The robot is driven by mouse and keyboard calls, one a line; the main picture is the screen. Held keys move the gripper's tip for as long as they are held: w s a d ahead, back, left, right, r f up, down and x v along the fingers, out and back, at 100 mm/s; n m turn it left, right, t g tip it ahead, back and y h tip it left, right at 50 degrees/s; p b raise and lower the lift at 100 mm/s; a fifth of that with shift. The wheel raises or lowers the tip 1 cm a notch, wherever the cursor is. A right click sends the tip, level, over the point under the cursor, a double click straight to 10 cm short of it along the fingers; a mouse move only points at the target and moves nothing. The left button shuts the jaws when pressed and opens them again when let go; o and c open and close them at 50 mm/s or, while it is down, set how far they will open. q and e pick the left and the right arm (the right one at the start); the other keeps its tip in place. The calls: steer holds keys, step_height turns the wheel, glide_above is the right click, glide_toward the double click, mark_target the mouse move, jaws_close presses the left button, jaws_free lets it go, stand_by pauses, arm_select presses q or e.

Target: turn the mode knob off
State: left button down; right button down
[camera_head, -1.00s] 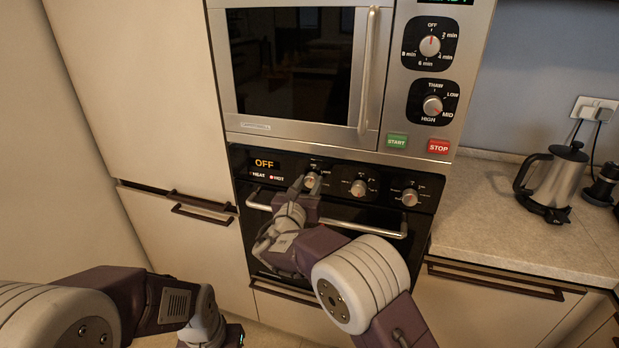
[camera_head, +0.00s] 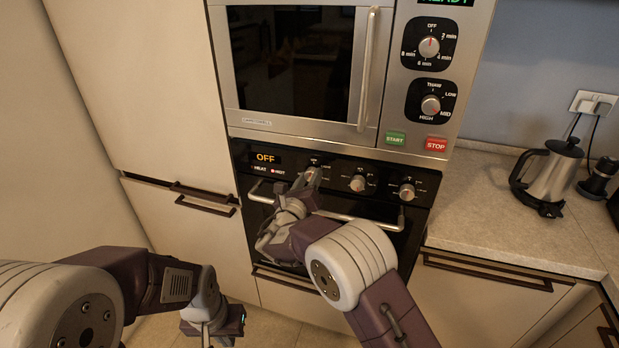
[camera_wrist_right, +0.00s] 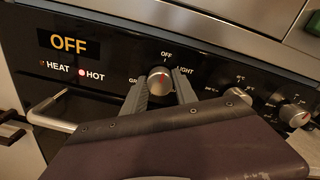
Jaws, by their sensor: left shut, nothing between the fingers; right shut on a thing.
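The mode knob (camera_wrist_right: 160,80) is the leftmost round silver knob on the black oven panel, with OFF printed above it and LIGHT to its right. Its red mark points up toward OFF. My right gripper (camera_wrist_right: 162,88) is shut on it, one finger at each side. In the head view, my right gripper (camera_head: 311,180) partly hides the knob. The oven display (camera_wrist_right: 68,43) reads OFF, and the red dot beside HOT is lit. My left gripper (camera_head: 230,328) is low at the bottom of the head view, away from the oven; its fingertips are hard to see.
The oven handle (camera_head: 360,222) runs just below the panel. Two more knobs (camera_head: 357,183) (camera_head: 407,192) sit to the right. The microwave (camera_head: 300,128) is above. A kettle (camera_head: 552,178) stands on the right counter (camera_head: 500,215).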

steer(key=shift+f, duration=0.25)
steer(key=c, duration=1.3)
jaws_free()
steer(key=o, duration=0.3)
steer(key=shift+o, duration=0.2)
steer(key=shift+r, duration=0.15)
steer(key=v, duration=0.9)
steer(key=shift+b, duration=0.4)
